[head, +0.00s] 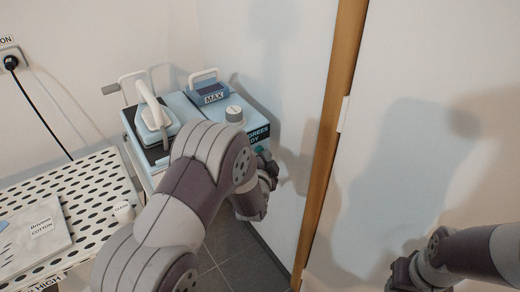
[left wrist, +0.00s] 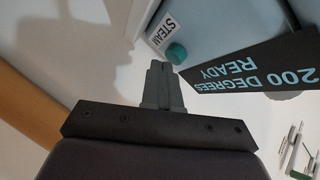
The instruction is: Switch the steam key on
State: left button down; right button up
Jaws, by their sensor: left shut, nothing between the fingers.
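The steam key is a round teal button (left wrist: 176,53) beside a white STEAM label (left wrist: 164,30) on the pale blue steam station in the left wrist view. My left gripper (left wrist: 160,68) is shut and empty, its fingertips close to the teal button; whether they touch it I cannot tell. In the head view the light blue station (head: 178,106) stands against the back wall, and my left arm hides its front right part. My left gripper's end (head: 266,172) shows at the station's right side, fingers unclear. My right gripper (head: 400,277) is at the bottom right, its fingers unclear.
A dark "200 DEGREES READY" display (left wrist: 255,72) sits beside the button. A white-handled iron (head: 152,108), a MAX tank (head: 210,94) and a grey knob (head: 235,114) are on the station. A perforated ironing board (head: 95,185) is left. A wooden post (head: 330,140) and white panel stand right.

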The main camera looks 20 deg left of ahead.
pick_arm(q)
jog(key=shift+a, duration=0.1)
jog(key=shift+w+a, duration=0.25)
jog(key=shift+a, duration=0.05)
jog(key=shift+d, duration=0.1)
jog(key=shift+s+d, duration=0.25)
jog(key=shift+d, duration=0.1)
jog(key=shift+s+d+p, duration=0.3)
jog(key=shift+s+d, duration=0.65)
jog(key=shift+d, duration=0.2)
jog(key=shift+s+d+p, duration=0.3)
jog(key=shift+s+d, duration=0.6)
jog(key=shift+d, duration=0.2)
